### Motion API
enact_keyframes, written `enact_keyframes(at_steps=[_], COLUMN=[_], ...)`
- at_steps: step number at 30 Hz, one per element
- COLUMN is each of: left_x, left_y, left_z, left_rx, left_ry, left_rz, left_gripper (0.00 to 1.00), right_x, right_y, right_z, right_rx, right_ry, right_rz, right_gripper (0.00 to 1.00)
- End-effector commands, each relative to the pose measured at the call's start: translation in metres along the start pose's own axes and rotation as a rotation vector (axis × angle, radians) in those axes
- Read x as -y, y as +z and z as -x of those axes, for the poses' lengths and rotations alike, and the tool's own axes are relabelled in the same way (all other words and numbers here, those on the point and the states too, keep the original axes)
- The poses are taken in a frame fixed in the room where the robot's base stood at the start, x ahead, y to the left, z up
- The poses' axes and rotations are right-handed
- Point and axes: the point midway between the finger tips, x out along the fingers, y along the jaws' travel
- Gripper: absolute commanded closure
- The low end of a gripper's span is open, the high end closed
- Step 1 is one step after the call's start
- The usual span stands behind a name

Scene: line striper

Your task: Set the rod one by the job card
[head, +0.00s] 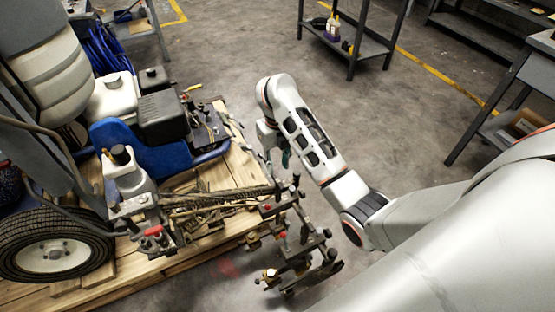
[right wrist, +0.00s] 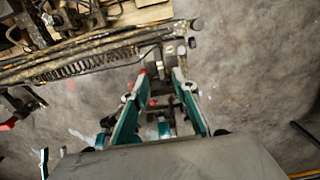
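The line striper (head: 160,118) stands on a wooden pallet at the left. Its dirty rod and spring assembly (head: 215,203) reaches right to a bracket assembly (head: 300,250) with black and red knobs, over the pallet edge. The rods and spring (right wrist: 85,62) also show in the right wrist view. My right gripper (head: 278,158) is above and behind the bracket end in the head view, partly hidden by its own wrist. In the right wrist view its teal fingers (right wrist: 160,82) are apart, with bracket parts and a red knob seen between them; contact cannot be told. I cannot make out a job card.
The wooden pallet (head: 205,178) lies under the striper, with a black wheel (head: 55,246) at its left. A grey shelf cart (head: 350,42) stands at the back and a grey table (head: 540,62) at the right. The concrete floor between is clear.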

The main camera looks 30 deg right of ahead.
Motion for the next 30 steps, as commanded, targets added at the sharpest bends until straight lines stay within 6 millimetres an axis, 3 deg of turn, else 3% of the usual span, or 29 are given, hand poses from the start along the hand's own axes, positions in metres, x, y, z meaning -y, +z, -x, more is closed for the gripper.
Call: enact_keyframes(at_steps=[7,25,28,30], left_x=[0.000,0.000,0.001,0.002], left_y=[0.000,0.000,-0.003,-0.006], left_z=[0.000,0.000,0.001,0.001], left_rx=[0.000,0.000,-0.004,-0.009], left_ry=[0.000,-0.001,-0.002,-0.004], left_rz=[0.000,0.001,0.000,0.000], left_gripper=[0.60,0.60,0.60,0.60], right_x=[0.000,0.001,0.013,0.033], right_y=[0.000,-0.001,-0.001,-0.003], right_z=[0.016,0.017,0.013,0.009], right_rx=[0.001,0.001,0.014,0.035], right_ry=[-0.001,-0.003,-0.053,-0.135], right_rz=[0.001,0.000,-0.002,-0.005], right_gripper=[0.72,0.72,0.72,0.72])
